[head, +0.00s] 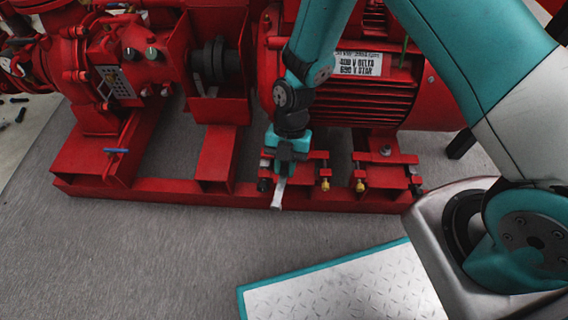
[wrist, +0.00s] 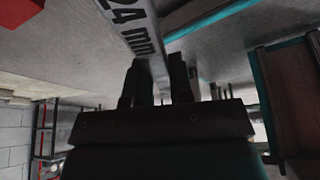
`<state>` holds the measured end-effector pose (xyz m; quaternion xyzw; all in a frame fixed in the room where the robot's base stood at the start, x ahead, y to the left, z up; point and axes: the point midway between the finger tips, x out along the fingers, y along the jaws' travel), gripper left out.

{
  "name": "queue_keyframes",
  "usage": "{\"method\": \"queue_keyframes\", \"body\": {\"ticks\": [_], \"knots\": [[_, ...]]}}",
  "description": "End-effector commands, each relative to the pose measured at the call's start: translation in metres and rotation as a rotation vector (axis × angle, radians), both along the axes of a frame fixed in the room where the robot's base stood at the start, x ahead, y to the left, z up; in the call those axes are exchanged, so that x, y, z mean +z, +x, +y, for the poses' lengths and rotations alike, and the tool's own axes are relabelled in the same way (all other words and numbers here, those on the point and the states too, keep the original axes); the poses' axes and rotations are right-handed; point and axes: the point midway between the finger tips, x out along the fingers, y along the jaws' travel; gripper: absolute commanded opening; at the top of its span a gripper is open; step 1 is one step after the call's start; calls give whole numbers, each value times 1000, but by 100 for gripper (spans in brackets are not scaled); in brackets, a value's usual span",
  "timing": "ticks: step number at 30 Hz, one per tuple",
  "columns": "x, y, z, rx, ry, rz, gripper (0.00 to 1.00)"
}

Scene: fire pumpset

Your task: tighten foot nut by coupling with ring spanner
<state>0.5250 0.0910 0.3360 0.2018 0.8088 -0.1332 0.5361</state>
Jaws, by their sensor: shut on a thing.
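My gripper (head: 284,168) is shut on the ring spanner (head: 279,192), a light grey flat bar pointing down toward the front of the red base frame. In the wrist view the spanner (wrist: 136,32) runs up between my dark fingers (wrist: 158,84) and bears the marking "24 mm". Its ring end cannot be made out in either view. My gripper is in front of the motor foot nearer the coupling (head: 214,62); that foot (head: 313,158) is partly covered, and its nut is hidden or too small to tell. I cannot tell whether the spanner touches the foot or frame.
The red motor (head: 385,98) stands above, and its other foot (head: 386,158) is at right. Yellow-tipped bolts (head: 325,184) stick out at the feet. A blue-handled valve (head: 116,151) is at left. The grey floor (head: 150,255) in front is clear.

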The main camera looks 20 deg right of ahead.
Motion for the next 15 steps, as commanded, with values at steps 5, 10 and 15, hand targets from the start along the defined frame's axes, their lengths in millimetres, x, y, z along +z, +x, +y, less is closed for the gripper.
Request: {"method": "queue_keyframes", "body": {"ticks": [5,10,15], "knots": [[-5,-1,1,1,0,2,0],[-19,0,1,1,0,2,0],[-36,0,1,1,1,2,0]]}}
